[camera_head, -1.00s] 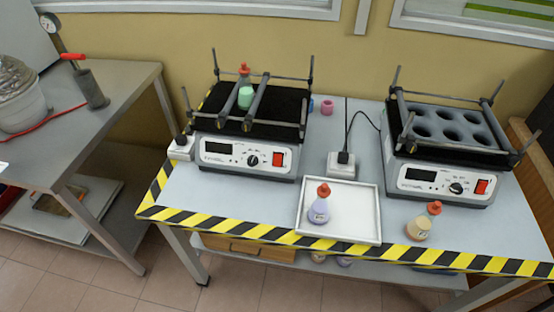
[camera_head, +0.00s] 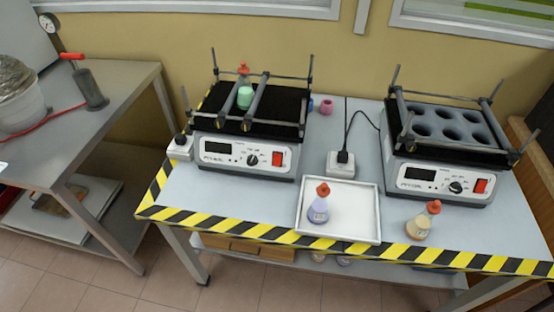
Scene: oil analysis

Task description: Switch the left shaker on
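The left shaker (camera_head: 222,166) stands on the left part of the table with the striped edge. Its white front has a dark display (camera_head: 217,148), a black knob (camera_head: 252,160) and a red rocker switch (camera_head: 277,159). The display looks dark. On its black platform a flask with green content and a red cap (camera_head: 245,95) stands between the clamp bars. The switch's exact position is too small to tell. Neither of my grippers is in view.
The right shaker (camera_head: 412,188) has a holed rack on top. A white tray (camera_head: 367,213) holds a purple flask (camera_head: 318,208). Power sockets (camera_head: 342,167) sit between the shakers. A grey side table (camera_head: 118,85) is at left.

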